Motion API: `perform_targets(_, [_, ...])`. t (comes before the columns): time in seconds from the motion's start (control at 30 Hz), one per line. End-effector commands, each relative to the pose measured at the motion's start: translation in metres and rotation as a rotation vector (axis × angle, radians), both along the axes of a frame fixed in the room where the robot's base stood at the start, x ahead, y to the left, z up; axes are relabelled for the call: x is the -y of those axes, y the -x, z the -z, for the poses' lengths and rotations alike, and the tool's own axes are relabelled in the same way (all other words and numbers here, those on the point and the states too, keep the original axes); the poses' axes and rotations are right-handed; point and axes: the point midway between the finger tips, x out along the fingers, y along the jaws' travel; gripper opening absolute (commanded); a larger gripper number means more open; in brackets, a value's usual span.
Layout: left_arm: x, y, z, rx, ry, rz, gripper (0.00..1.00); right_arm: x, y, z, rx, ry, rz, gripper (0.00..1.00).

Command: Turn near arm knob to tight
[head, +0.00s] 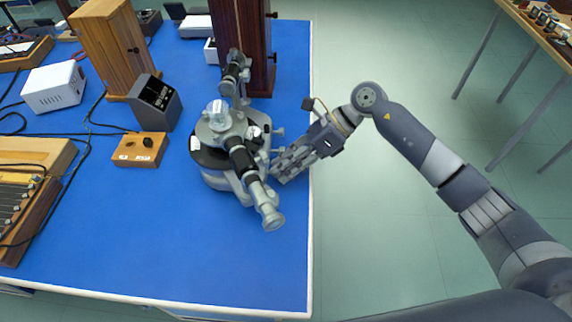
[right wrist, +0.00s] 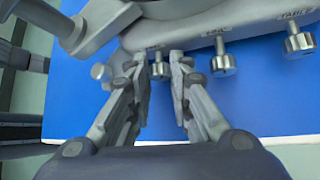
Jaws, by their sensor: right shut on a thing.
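The spectrometer (head: 228,150) stands on the blue bench top near its right edge, its telescope tube pointing toward the front. In the right wrist view, several small metal knobs stick out from its grey body. One knob (right wrist: 160,70) is between the fingertips of my right gripper (right wrist: 158,66). Another knob (right wrist: 223,63) is just right of the fingers and a third (right wrist: 298,43) is farther right. Their labels are too small to read surely. In the head view my right gripper (head: 277,168) reaches in from the right, shut on the knob, which its fingers hide.
A wooden block with a black knob (head: 140,150), a dark meter box (head: 155,101) and a white box (head: 53,87) stand to the left. A tall dark wooden cabinet (head: 257,50) is behind the spectrometer. The blue bench top (head: 190,255) is clear in front.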

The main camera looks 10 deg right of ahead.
Motion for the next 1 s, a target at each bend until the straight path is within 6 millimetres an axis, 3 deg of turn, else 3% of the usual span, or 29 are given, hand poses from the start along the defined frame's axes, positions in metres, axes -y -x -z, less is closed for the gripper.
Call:
perform_targets(0.03, [0.0,0.0,0.0,0.0,0.0,0.0,0.41,0.0,0.0,0.0,0.001,-0.001,0.001,0.24])
perform_targets(0.1, [0.0,0.0,0.0,0.001,0.0,0.0,0.41,0.0,0.0,0.0,0.001,0.0,0.001,0.39])
perform_targets(0.53, [-0.003,0.0,0.0,0.001,-0.004,0.001,0.41,0.006,-0.002,-0.005,0.003,0.0,0.002,0.39])
perform_targets(1.0, [-0.001,0.0,0.0,0.0,-0.001,0.001,0.41,0.073,-0.011,-0.064,0.003,0.001,0.002,0.39])
